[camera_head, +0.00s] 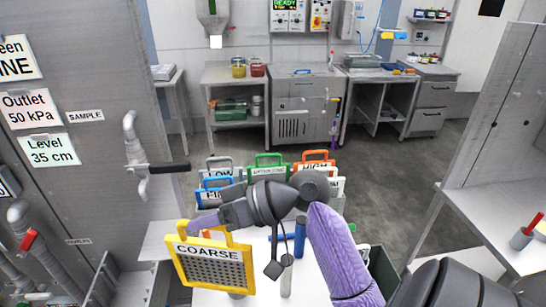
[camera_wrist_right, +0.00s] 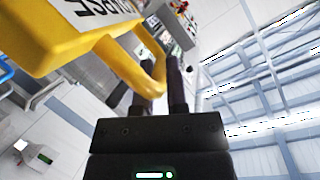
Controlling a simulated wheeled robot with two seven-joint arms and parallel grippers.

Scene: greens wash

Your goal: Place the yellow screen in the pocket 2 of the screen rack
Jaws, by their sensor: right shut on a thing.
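The yellow screen (camera_head: 214,262) has a handle on top, a white label reading COARSE and a dark perforated plate. It hangs upright in front of the white worktop at the lower left of the head view. My right gripper (camera_head: 205,222) is shut on its handle. In the right wrist view, the yellow screen (camera_wrist_right: 85,40) shows at the upper left, with its handle between the two dark fingers (camera_wrist_right: 162,85). I cannot clearly make out the screen rack or its pocket 2. My left gripper is not in view.
Several coloured handled plates, including green (camera_head: 268,160) and orange (camera_head: 315,158) ones, stand behind my right arm, which partly hides them. A blue cylinder (camera_head: 300,237) stands on the worktop. A grey wall with pipes (camera_head: 138,155) is at the left. Open floor (camera_head: 390,170) lies beyond.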

